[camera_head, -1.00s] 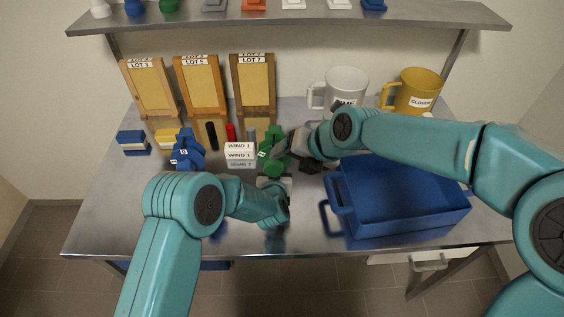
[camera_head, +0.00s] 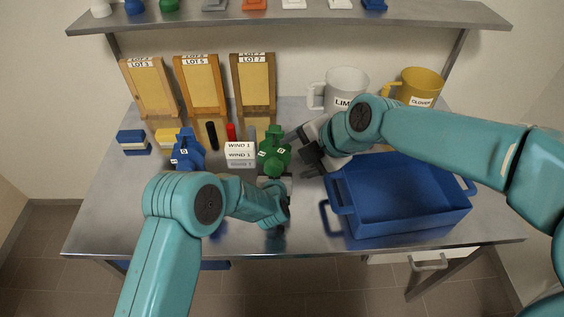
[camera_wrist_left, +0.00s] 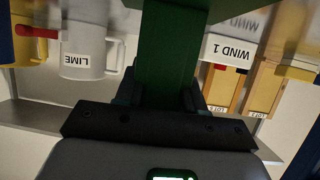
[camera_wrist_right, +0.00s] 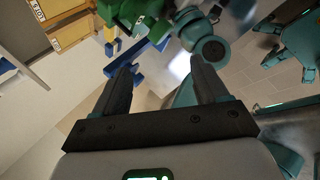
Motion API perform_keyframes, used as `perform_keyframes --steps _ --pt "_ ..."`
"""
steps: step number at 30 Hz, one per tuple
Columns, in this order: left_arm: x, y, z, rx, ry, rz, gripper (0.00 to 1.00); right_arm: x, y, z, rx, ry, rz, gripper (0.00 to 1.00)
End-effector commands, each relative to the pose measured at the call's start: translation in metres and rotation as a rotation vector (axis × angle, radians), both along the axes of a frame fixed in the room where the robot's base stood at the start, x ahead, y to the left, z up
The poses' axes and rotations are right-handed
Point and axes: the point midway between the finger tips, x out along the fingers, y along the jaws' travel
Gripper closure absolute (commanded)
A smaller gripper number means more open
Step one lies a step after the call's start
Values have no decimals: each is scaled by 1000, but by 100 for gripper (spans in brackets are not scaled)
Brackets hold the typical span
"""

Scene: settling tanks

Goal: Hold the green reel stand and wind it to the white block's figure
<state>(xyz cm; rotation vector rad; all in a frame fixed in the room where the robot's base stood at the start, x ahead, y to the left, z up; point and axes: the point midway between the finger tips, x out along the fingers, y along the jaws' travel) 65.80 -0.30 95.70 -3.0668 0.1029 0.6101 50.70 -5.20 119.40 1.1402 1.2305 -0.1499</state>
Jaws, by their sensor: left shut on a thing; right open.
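The green reel stand (camera_head: 274,155) stands on the steel table, just right of the white block (camera_head: 240,154). The block's upper lines read "WIND 1"; its lowest line is too blurred to read surely. My left gripper (camera_wrist_left: 160,95) is shut on the stand's green post (camera_wrist_left: 166,55) in the left wrist view. In the head view my left wrist is in front of the stand and its fingers are mostly hidden. My right gripper (camera_head: 298,156) is open and empty, a little right of the stand. The reel shows at the top of the right wrist view (camera_wrist_right: 128,12), beyond the open fingers.
A blue reel stand (camera_head: 187,150) stands left of the block. A blue tray (camera_head: 400,228) takes up the right front. A "LIME" mug (camera_head: 346,84), a yellow mug (camera_head: 420,86) and wooden lot boards (camera_head: 200,85) stand at the back. Black and red cylinders stand behind the block.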

Motion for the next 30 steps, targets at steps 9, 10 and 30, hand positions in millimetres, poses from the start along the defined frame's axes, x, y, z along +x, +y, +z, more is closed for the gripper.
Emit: perform_keyframes --steps 9,10,30 --pt "0 0 0 0 -1 0 100 -4 9 1 450 521 -763 27" --pt "0 0 0 0 -1 0 100 -5 9 1 493 575 -839 27" --pt "0 0 0 0 -1 0 100 15 -23 -24 1012 1298 -1803 27"
